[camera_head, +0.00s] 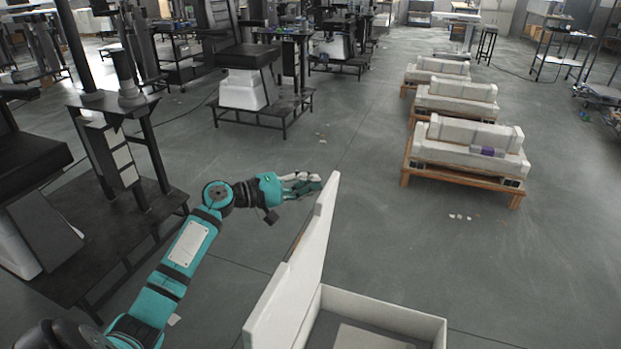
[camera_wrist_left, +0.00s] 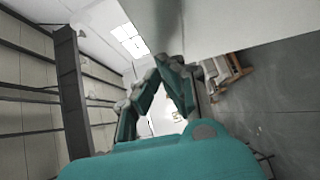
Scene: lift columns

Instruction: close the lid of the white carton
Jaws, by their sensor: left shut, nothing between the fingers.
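The white carton (camera_head: 395,317) stands at the bottom of the head view, cut off by the lower edge. Its lid (camera_head: 292,280) stands up steeply along the carton's left side, so the box is open at the top. My left gripper (camera_head: 316,182) is shut and empty. Its fingertips are at the left of the lid's upper far corner, very close to it; I cannot tell whether they touch. In the left wrist view a pale flat surface, likely the lid (camera_wrist_left: 235,22), fills the upper right beside the fingers (camera_wrist_left: 160,72). My right gripper is not in view.
Several wooden pallets with white blocks (camera_head: 470,146) stand at the right. A black platform with a post (camera_head: 120,225) stands left of my left arm. Black machines and benches (camera_head: 255,85) stand further back.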

